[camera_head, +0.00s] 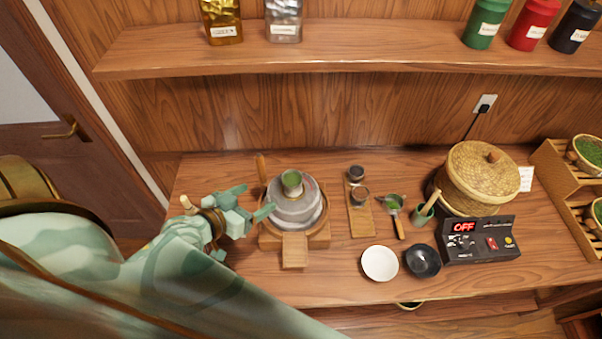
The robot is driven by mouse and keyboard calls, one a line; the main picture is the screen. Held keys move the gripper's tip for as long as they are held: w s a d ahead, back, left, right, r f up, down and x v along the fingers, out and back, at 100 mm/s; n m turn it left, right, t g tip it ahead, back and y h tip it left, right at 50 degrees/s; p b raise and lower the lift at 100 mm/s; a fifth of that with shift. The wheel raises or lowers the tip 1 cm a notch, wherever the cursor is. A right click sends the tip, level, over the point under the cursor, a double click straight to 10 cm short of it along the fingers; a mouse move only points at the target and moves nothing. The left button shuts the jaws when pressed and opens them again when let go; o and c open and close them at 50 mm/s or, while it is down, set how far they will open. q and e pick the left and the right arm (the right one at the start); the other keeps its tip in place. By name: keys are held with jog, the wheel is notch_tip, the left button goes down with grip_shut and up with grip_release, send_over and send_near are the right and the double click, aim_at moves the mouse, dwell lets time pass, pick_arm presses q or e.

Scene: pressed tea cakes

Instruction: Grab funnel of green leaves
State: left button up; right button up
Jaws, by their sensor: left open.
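A small cup-like funnel (292,188) with green leaves inside stands on top of the round grey stone mill (297,212), left of the table's middle. My left gripper (254,201) is pale green, open and empty. Its fingers point right, toward the mill, just left of it and apart from the funnel in the picture. The mill sits on a wooden base with a front spout and has an upright wooden handle (262,168) at its back left. My right gripper does not show.
Right of the mill are a wooden tray (361,222) with small dark cups, a strainer (396,222) with green powder, and a green cup with a stick. White (380,263) and black (422,261) bowls, a control box (478,241) reading OFF and a woven steamer (478,177) stand further right.

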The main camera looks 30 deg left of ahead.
pick_arm(q)
jog(key=m, duration=0.1)
send_near(295, 178)
jog(key=w+f, duration=0.2)
jog(key=w, duration=0.2)
jog(key=shift+w+a+f, duration=0.15)
jog(key=shift+w+f, duration=0.25)
jog(key=shift+w+d+f, duration=0.2)
jog(key=shift+w, duration=0.3)
jog(key=b+x, duration=0.1)
jog(key=x, duration=0.4)
jog(key=shift+d+f, duration=0.1)
jog(key=shift+f, duration=0.1)
jog(key=shift+s, duration=0.15)
jog(key=shift+r, duration=0.1)
jog(key=c, duration=1.1)
